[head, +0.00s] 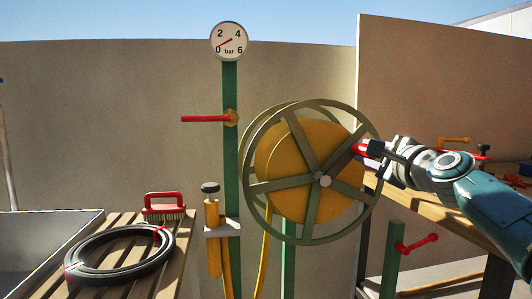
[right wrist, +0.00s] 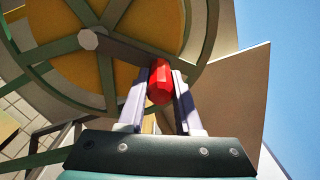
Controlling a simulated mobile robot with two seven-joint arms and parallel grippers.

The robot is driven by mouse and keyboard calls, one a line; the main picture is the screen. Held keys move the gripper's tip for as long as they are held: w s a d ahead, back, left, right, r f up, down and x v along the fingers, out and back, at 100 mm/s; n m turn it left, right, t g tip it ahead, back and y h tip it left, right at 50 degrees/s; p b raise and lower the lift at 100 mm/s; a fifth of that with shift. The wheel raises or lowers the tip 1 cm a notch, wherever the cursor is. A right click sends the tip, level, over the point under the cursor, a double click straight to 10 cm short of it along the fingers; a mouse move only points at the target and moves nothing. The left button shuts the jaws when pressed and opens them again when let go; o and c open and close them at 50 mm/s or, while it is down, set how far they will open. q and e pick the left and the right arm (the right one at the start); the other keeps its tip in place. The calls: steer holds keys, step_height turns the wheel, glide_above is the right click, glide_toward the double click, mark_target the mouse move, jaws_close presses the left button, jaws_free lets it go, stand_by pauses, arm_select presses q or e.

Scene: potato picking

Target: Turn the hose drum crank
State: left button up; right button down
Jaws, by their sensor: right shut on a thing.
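The hose drum (head: 311,172) stands at the middle right in the head view, with an olive spoked wheel in front of a yellow hose coil (head: 285,150). Its grey crank arm (head: 340,160) runs from the hub up to the right, ending in a red handle (head: 360,149). In the right wrist view the red handle (right wrist: 159,82) sits between my right gripper's fingers (right wrist: 159,95), with the crank arm (right wrist: 125,50) leading off to the hub at upper left. My right gripper (head: 366,150) is shut on the handle. My left gripper is not in view.
A green post (head: 230,150) carries a pressure gauge (head: 229,41) and a red lever (head: 205,119). A slatted bench (head: 180,235) at left holds a black hose ring (head: 88,268) and a red brush (head: 164,205). A lower green post with a red handle (head: 418,243) stands below my right arm.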

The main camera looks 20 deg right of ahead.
steer(key=shift+s+d+f+m+b, duration=0.15)
steer(key=shift+d+f+m+b, duration=0.35)
steer(key=shift+f+m, duration=0.4)
steer(key=shift+s+d+f+m+b, duration=0.1)
steer(key=shift+d+f+m+b, duration=0.45)
steer(key=shift+m, duration=0.55)
steer(key=shift+f, duration=0.1)
steer(key=c, duration=0.6)
jaws_free()
steer(key=p+v, duration=0.4)
steer(key=v, duration=0.6)
